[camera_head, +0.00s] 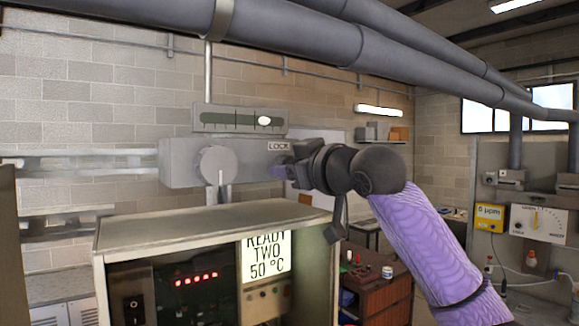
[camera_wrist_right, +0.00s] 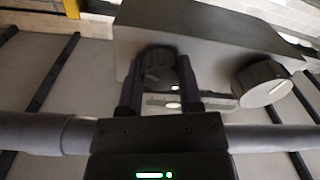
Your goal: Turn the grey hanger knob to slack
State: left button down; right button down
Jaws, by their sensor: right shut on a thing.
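A long grey hanger box (camera_head: 180,163) hangs under the pipes. A round light-grey knob (camera_head: 218,165) is on its front, and it also shows in the right wrist view (camera_wrist_right: 263,83). A LOCK label (camera_head: 278,146) is at the box's right end. My right gripper (camera_head: 284,167) is at that end, just below the label. In the right wrist view its two fingers (camera_wrist_right: 160,92) are shut on a dark round knob (camera_wrist_right: 160,66), apart from the light-grey knob. In the head view the gripper mostly hides this dark knob. My left gripper is not in view.
Above the box, a green scale (camera_head: 228,121) has a white marker (camera_head: 264,120) right of its middle. Thick pipes (camera_head: 290,37) cross overhead. A cabinet (camera_head: 160,236) with a READY TWO 50 °C sign (camera_head: 266,256) stands below. A red-brown bench (camera_head: 385,293) is at right.

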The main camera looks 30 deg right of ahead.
jog(key=n, duration=0.4)
jog(key=shift+r+n, duration=0.1)
jog(key=shift+n, duration=0.3)
jog(key=n, duration=1)
jog(key=shift+n+h, duration=0.3)
jog(key=shift+h, duration=0.1)
jog(key=shift+n+g, duration=0.3)
jog(key=shift+n, duration=1.8)
jog(key=shift+f, duration=0.25)
jog(key=shift+c, duration=1.3)
grip_release()
jog(key=shift+r, duration=0.15)
